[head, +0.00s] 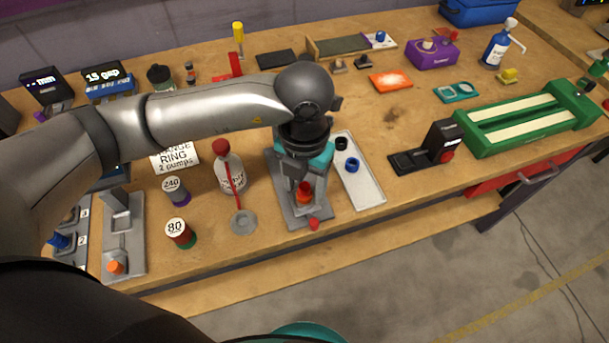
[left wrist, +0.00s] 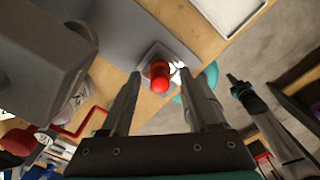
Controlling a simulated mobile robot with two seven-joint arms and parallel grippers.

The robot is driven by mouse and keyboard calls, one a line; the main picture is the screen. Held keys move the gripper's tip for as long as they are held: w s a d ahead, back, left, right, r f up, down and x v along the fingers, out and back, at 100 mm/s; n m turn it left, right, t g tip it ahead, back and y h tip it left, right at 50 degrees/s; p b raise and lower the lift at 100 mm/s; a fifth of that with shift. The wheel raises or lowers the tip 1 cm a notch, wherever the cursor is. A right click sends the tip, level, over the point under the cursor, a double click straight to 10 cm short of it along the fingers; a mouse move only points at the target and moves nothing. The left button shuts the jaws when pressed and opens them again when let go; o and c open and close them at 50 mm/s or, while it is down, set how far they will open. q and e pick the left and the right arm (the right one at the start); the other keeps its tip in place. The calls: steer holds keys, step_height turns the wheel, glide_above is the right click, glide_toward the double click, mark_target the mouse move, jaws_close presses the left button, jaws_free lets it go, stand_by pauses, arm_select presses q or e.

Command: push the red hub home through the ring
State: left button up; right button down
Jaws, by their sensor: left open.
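The red hub (head: 305,188) is an upright red-orange piece on a grey track fixture (head: 291,215) near the bench's front edge. My left gripper (head: 299,178) is open and points down over it; its body hides the back of the fixture. In the left wrist view, the red hub (left wrist: 160,78) shows just past the open fingertips (left wrist: 167,85), within the gap between them. An orange band shows around its base, above a square grey block. I cannot tell whether that band is the ring. A small red knob (head: 314,224) sits at the fixture's front end.
A pump bottle (head: 229,173) and a round grey disc (head: 243,222) stand left of the fixture. A pale tray (head: 361,187) with small rings lies right. A dark arm-like shape (left wrist: 240,90) shows beyond the edge in the left wrist view, possibly my right arm.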

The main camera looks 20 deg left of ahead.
mark_target(304, 187)
arm_select(q)
steer(key=shift+c, duration=0.4)
steer(key=c, duration=0.6)
jaws_close()
steer(key=o, duration=0.7)
jaws_free()
steer(key=shift+r, duration=0.1)
step_height(304, 187, up, 15)
steer(key=shift+r+p, duration=0.1)
steer(key=shift+p, duration=1.05)
steer(key=shift+s, duration=0.1)
